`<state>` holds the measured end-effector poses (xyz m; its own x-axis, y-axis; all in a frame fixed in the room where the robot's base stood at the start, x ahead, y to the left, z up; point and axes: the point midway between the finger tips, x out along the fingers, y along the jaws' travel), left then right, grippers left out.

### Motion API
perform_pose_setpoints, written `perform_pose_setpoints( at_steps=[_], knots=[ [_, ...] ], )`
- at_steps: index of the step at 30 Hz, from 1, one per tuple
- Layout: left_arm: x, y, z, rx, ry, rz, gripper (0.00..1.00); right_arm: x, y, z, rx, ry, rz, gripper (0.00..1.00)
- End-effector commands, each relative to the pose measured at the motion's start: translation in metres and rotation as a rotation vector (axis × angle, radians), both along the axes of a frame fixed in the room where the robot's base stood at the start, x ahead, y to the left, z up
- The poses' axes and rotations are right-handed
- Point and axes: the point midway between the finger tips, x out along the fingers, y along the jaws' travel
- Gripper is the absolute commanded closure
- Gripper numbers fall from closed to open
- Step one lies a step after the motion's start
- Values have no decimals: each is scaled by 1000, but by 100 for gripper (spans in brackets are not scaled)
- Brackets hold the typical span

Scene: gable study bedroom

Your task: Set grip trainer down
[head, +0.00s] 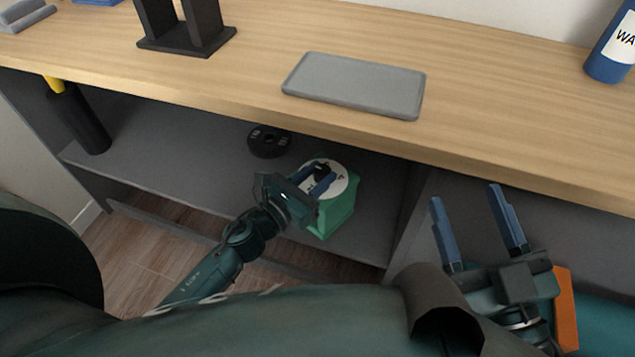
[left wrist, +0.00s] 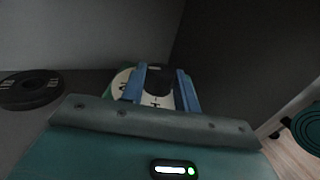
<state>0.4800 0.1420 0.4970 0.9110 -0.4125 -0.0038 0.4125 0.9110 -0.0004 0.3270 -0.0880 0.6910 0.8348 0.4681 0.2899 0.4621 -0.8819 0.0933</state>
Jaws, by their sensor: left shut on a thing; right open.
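I cannot tell whether the trainer touches the disc. The fingers hide part of it. My right gripper (head: 477,226) is open and empty, in front of the desk at the right.
A black weight plate (head: 268,141) lies on the grey shelf (head: 195,150), left of my left gripper. A dark cylinder (head: 80,120) stands at the shelf's left end. On the desk top (head: 480,75) are a grey tray (head: 355,85), a black stand (head: 185,30) and a blue bottle (head: 606,62).

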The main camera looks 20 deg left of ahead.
Motion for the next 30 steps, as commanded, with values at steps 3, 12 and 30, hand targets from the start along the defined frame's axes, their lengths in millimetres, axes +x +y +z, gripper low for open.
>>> perform_pose_setpoints(
  at_steps=[3,12,30],
  knots=[
    [1,-1,1,-1,-4,0,100,2,-1,8,-4,-34,-2,44],
    [1,-1,-2,0,-2,0,68,3,-2,6,-6,-43,-6,44],
    [-3,0,1,-1,0,0,48,4,-2,8,-7,-36,-7,44]
  ],
)
